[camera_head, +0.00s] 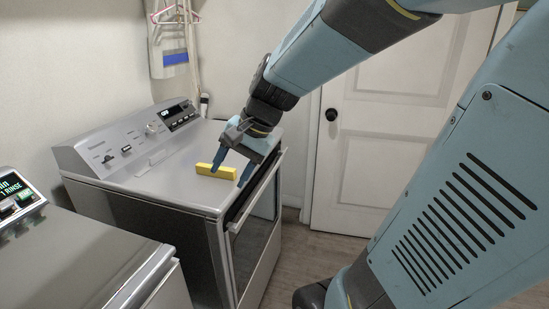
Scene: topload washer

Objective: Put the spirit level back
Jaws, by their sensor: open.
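The yellow bar that looks like the spirit level (205,169) lies on the top of the grey metal machine, near its right front edge. My gripper (230,172) is open and pointed down at the right part of the bar.
The machine (160,194) has a raised control panel at the back. A second machine (75,265) stands at the lower left. A white door (400,130) is behind my arm. Hangers (173,14) and a white item with a blue band (170,55) hang on the wall.

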